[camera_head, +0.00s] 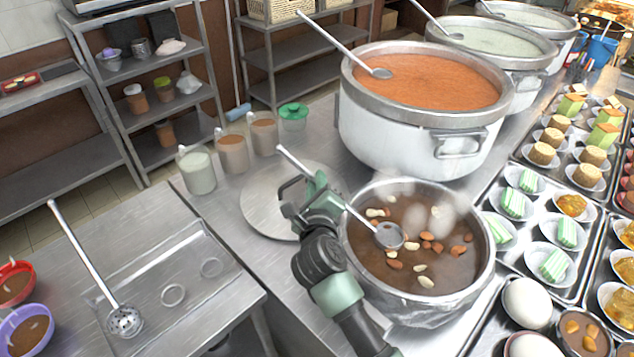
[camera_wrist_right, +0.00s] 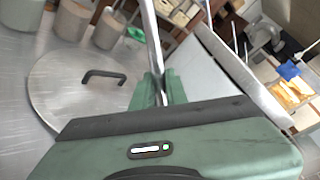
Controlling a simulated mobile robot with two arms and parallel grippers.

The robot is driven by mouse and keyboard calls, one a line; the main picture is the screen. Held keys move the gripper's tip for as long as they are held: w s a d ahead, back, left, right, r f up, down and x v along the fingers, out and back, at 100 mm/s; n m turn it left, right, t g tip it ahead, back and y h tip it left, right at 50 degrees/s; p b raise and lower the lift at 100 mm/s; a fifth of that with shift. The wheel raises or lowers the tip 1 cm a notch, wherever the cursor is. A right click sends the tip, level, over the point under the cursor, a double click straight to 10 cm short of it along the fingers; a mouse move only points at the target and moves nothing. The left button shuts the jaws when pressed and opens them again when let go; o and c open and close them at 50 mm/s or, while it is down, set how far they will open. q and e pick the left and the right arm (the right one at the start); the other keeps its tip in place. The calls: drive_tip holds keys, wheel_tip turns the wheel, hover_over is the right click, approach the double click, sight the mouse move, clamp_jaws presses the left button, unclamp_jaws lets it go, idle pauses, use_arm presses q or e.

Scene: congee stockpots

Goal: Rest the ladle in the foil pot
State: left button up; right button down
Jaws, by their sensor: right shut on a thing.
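The foil pot (camera_head: 487,270) stands at the front centre of the counter. It has a metal rim, crinkled foil low on its side, and brown congee topped with nuts. The ladle (camera_head: 390,235) has a long metal handle and a round bowl. Its bowl is over the left part of the pot's opening; I cannot tell whether it touches the congee. My right gripper (camera_head: 318,190) is shut on the ladle's handle, left of the pot. The handle (camera_wrist_right: 150,35) also shows between the green fingers in the right wrist view. My left gripper is not in view.
A large white pot (camera_head: 385,130) of orange congee with its own ladle stands behind. A round lid (camera_head: 262,205) lies left of the foil pot, and it shows in the wrist view. Trays of plated cakes (camera_head: 545,270) fill the right. A strainer ladle (camera_head: 124,320) rests at the left.

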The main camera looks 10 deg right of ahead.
drive_tip(key=shift+f, duration=0.3)
drive_tip(key=c, duration=1.3)
unclamp_jaws()
drive_tip(key=shift+c, duration=0.2)
drive_tip(key=b+v, duration=0.1)
drive_tip(key=v, duration=0.7)
